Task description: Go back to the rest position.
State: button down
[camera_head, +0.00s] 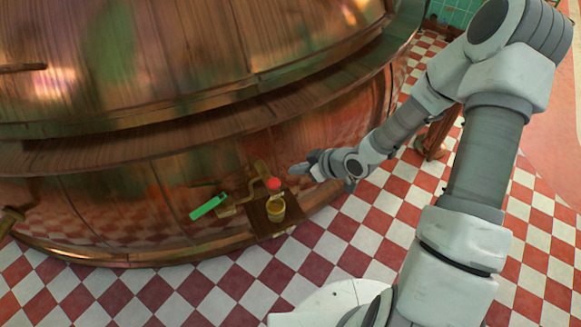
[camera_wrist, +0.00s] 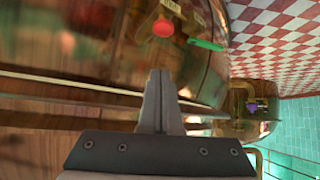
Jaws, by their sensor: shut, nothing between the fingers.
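My gripper (camera_head: 299,170) is shut and empty, held in front of the large copper kettle (camera_head: 120,195), right of the red knob. In the wrist view the closed fingers (camera_wrist: 159,75) point at the copper surface, and I see nothing between them. The red knob (camera_head: 273,184) sits on a brass tap on the kettle's side; it also shows at the top of the wrist view (camera_wrist: 163,27). A green handle (camera_head: 208,207) is left of the tap. A yellowish cup (camera_head: 275,209) stands on a small dark shelf (camera_head: 262,228) below the knob. My gripper looks apart from these.
The red and white checkered floor (camera_head: 330,245) is open in front of the kettle. A copper-brown leg or pipe (camera_head: 432,145) stands behind my arm. Teal tiles (camera_head: 455,12) show at the back. A brass fitting with a purple part (camera_wrist: 252,106) is at the right in the wrist view.

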jog(key=shift+d, duration=0.1)
dwell(0.5)
jog(key=s+d+r+m+h, duration=0.2)
jog(key=d+r+h, duration=0.3)
jog(key=r, duration=0.4)
jog(key=s+d+r+m+h, duration=0.1)
jog(key=d+r+m+h, duration=0.15)
jog(key=d+r, duration=0.55)
jog(key=s+a+r+m, duration=0.2)
jog(key=s+r+m, duration=0.1)
jog(key=s+r, duration=0.5)
jog(key=s+a+r+m, duration=0.25)
jog(key=s+r, duration=0.45)
jog(key=s, duration=0.4)
notch_tip(320, 180, up, 14)
jog(key=p, duration=1.3)
jog(key=shift+d+f+p, duration=0.25)
jog(key=shift+d+p, duration=0.15)
jog(key=shift+s, duration=0.1)
